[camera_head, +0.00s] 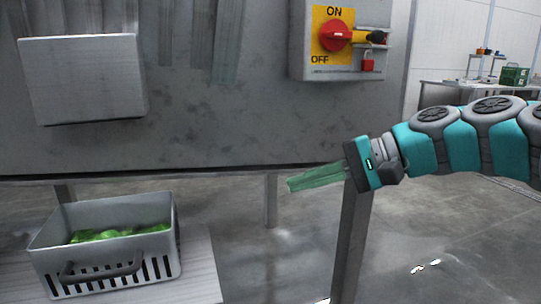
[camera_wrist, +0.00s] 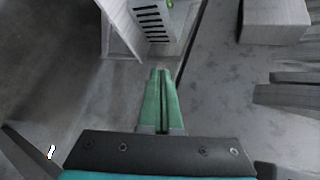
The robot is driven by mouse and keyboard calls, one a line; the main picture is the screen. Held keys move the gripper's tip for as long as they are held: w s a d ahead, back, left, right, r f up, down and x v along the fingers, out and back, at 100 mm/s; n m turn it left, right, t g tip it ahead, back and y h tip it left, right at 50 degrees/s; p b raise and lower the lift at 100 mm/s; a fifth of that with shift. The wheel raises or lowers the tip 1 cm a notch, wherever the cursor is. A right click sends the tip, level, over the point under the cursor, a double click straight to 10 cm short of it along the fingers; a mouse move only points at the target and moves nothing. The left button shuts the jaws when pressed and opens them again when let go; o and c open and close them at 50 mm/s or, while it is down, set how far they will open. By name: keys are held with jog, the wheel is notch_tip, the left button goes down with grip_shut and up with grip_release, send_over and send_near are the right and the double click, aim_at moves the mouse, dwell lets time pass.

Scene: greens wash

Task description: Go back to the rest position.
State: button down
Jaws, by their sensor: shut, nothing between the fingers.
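My gripper (camera_head: 292,185) reaches in from the right in the head view, its green fingers pointing left. The fingers are closed together with nothing between them. It is in the air in front of the grey machine's lower edge, to the right of the crate and apart from it. In the wrist view my gripper (camera_wrist: 158,72) shows its closed fingers in the middle. No rest position is marked in either view.
A grey crate (camera_head: 158,262) with green leaves (camera_head: 120,232) stands on a light table (camera_head: 205,275) at lower left. A red ON/OFF switch (camera_head: 335,36) and a padlock (camera_head: 368,62) sit on the grey machine (camera_head: 240,125). Metal legs stand below it. A side table (camera_head: 440,92) is far right.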

jog(key=s+a+f+n+g+h, duration=0.15)
jog(key=s+f+h, duration=0.25)
jog(key=s+f, duration=0.45)
jog(key=s+f+n+g+h, duration=0.25)
jog(key=s+f, duration=0.25)
jog(key=f, duration=0.6)
jog(key=s+d+f+n+g+h, duration=0.1)
jog(key=s+d+f+h, duration=0.5)
jog(key=s+d+f, duration=0.4)
jog(key=shift+s+d+f, duration=0.15)
jog(key=shift+s+d, duration=0.25)
jog(key=shift+s, duration=0.5)
jog(key=shift+w+a, duration=0.1)
